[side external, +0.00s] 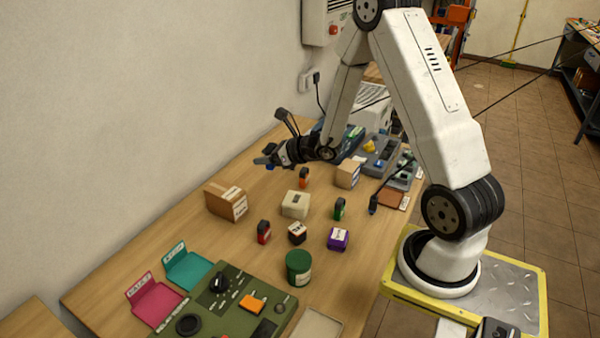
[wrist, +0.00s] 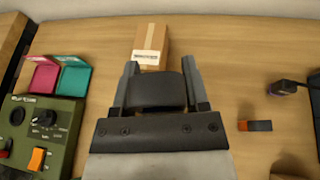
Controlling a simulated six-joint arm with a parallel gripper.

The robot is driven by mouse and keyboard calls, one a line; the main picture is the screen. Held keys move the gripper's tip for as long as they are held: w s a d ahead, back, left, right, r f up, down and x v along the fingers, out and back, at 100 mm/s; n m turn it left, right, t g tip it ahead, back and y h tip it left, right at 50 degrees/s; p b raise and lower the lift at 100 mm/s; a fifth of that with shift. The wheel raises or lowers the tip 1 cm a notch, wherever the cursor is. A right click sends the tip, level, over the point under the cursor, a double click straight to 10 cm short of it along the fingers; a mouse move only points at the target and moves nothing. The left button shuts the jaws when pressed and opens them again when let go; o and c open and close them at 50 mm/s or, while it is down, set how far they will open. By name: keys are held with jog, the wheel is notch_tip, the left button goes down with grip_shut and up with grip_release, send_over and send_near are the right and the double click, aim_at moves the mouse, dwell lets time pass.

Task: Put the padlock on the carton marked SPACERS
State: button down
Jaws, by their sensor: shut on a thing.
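A brown carton (side external: 226,203) with a white label stands on the table below. It also shows in the wrist view (wrist: 152,40), just past the fingertips. A smaller carton (side external: 348,174) stands further right. I cannot read either label for certain.
A cream box (side external: 295,204), red (side external: 264,232), green (side external: 340,209) and orange (side external: 304,178) small items and a purple box (side external: 338,239) stand mid-table. A green tin (side external: 298,267), a green panel (side external: 235,300) and pink (side external: 155,300) and teal (side external: 187,270) trays lie nearer the front.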

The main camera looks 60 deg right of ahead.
jog(key=a+r+n+y, duration=0.3)
jog(key=a+r, duration=0.1)
jog(key=a, duration=0.4)
send_over(219, 189)
jog(key=s, duration=0.1)
jog(key=shift+g, duration=0.4)
notch_tip(219, 189, down, 8)
jog(key=shift+a+f, duration=0.1)
jog(key=shift+w+f, duration=0.4)
jog(key=shift+f, duration=0.1)
jog(key=shift+w+f, duration=0.25)
jog(key=shift+f, duration=1.55)
jog(key=shift+f, duration=0.15)
